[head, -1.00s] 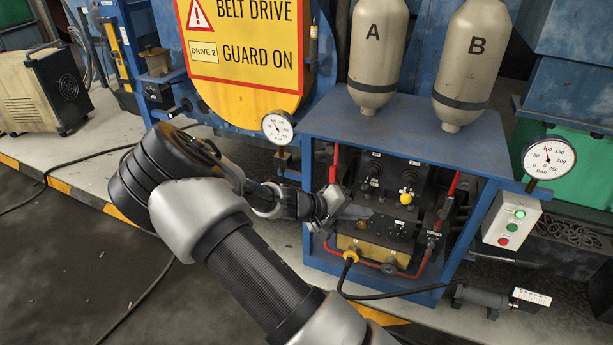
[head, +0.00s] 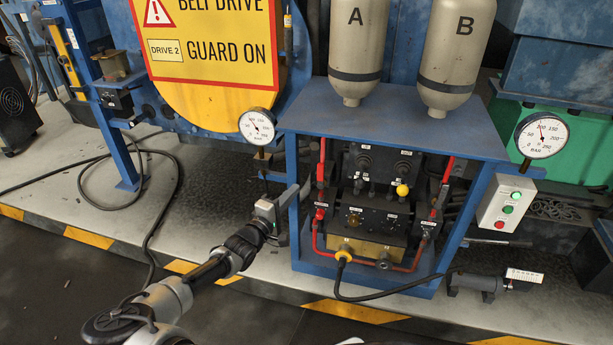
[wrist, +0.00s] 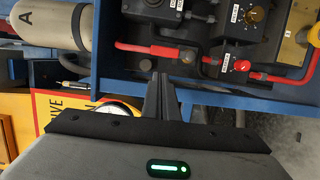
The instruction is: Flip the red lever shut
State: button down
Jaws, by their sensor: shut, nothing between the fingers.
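A red lever-like handle (head: 320,213) sits on the left side of the valve panel inside the blue cabinet, on the red pipe. It also shows in the wrist view as a small red piece (wrist: 242,66) on a black valve block. Whether it stands open or shut is too small to tell. My gripper (head: 297,192) is outside the cabinet's left front post, left of the handle and apart from it. In the wrist view its two fingers (wrist: 161,82) are together, with nothing between them.
The blue cabinet (head: 400,115) carries bottles A (head: 356,50) and B (head: 456,60). Pressure gauges (head: 257,126) and (head: 542,135) flank it. A yellow knob (head: 402,190) and black knobs crowd the panel. A black cable (head: 345,285) hangs in front. Floor left of the cabinet is fairly open.

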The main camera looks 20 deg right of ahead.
aim_at(321, 177)
jog(key=b+x, duration=0.2)
jog(key=x, duration=0.8)
dwell(0.5)
